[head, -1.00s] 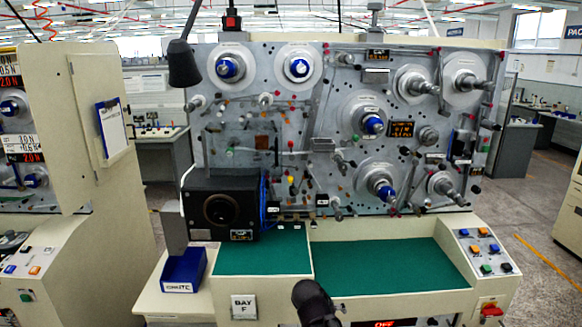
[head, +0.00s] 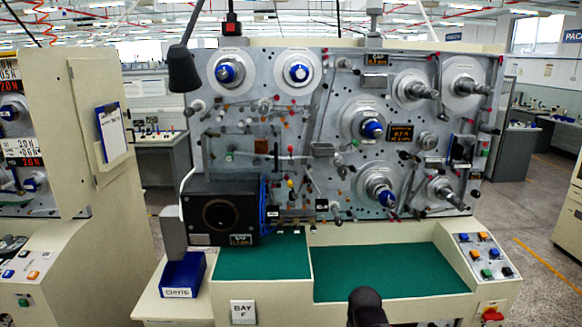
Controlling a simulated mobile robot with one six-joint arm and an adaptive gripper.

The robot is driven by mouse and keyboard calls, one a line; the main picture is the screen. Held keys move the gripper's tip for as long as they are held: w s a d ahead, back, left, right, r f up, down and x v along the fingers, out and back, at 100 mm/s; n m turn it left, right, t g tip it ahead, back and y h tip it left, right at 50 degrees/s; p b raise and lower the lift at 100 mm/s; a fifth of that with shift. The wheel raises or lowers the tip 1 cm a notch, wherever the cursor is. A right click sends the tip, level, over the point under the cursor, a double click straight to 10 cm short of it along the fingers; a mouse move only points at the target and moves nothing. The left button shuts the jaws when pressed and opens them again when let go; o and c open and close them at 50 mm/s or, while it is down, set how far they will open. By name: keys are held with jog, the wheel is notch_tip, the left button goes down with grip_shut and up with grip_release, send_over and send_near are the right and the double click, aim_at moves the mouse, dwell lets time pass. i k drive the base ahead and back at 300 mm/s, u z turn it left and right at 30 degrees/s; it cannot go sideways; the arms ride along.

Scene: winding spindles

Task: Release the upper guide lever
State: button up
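The grey winding panel (head: 290,165) of the machine fills the middle of the head view. It carries several thin metal levers, some with red tips. One long lever (head: 320,95) slants down from the top middle. Another lever (head: 439,75) stands near upright at the upper right, between two reels. I cannot tell which one is the upper guide lever, or whether it is latched. A dark rounded part of my arm (head: 367,305) shows at the bottom edge, well below the panel and apart from it. My gripper's fingers do not show.
Several white reels with blue or grey hubs (head: 372,129) stick out from the panel. A black box (head: 221,211) sits at lower left, beside a blue bin (head: 183,274). The green work surface (head: 390,270) is clear. A button console (head: 483,255) is at right. A black lamp (head: 183,68) hangs upper left.

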aim_at(352, 169)
jog(key=k, duration=1.35)
jog(key=z, duration=0.4)
jog(key=i, duration=1.65)
jog(key=u, duration=0.45)
